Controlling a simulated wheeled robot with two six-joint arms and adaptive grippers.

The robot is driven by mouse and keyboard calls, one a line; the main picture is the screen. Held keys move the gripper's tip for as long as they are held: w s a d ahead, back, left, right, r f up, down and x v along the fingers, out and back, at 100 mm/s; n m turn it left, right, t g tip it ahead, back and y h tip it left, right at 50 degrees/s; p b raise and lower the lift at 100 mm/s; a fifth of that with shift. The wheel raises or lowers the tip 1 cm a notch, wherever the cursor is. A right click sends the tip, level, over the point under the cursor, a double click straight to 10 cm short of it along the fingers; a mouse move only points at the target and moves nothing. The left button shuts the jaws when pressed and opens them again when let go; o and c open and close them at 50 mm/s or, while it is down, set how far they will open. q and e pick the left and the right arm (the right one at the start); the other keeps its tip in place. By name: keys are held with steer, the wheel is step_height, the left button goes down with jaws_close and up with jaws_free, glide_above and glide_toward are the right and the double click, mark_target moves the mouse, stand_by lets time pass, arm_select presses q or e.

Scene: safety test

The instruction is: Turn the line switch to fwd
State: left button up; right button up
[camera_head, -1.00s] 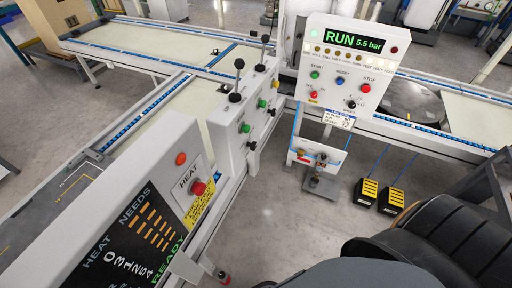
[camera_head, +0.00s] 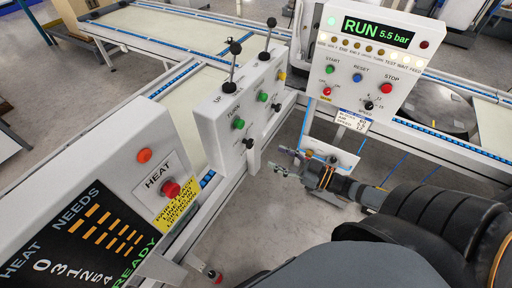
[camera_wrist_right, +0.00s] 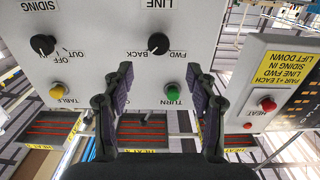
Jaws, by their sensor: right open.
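The line switch is a black knob (camera_head: 248,143) low on the front of the white lever box (camera_head: 215,130), below the green TURN button. In the right wrist view, which is upside down, the line knob (camera_wrist_right: 158,43) sits between the printed words FWD and BACK. Its small pale mark seems to lie on the BACK side, though it is tiny. My right gripper (camera_head: 281,160) is open and empty, in front of and to the right of the box, apart from the knob. Its spread fingers (camera_wrist_right: 160,95) show in the wrist view. My left gripper is not in view.
The siding knob (camera_wrist_right: 42,44) is beside the line knob, with a yellow TABLE button (camera_wrist_right: 57,92). The heat panel (camera_head: 150,165) with a red button stands left of the box. The RUN panel (camera_head: 365,75) is behind right. Two levers rise from the box top.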

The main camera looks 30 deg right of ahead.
mark_target(252, 145)
steer(key=b+x, duration=0.7)
steer(key=x, duration=0.2)
steer(key=shift+w+f+b, duration=0.1)
steer(key=shift+w+b, duration=0.05)
steer(key=shift+b, duration=0.15)
steer(key=shift+c, duration=0.6)
steer(key=c, duration=1)
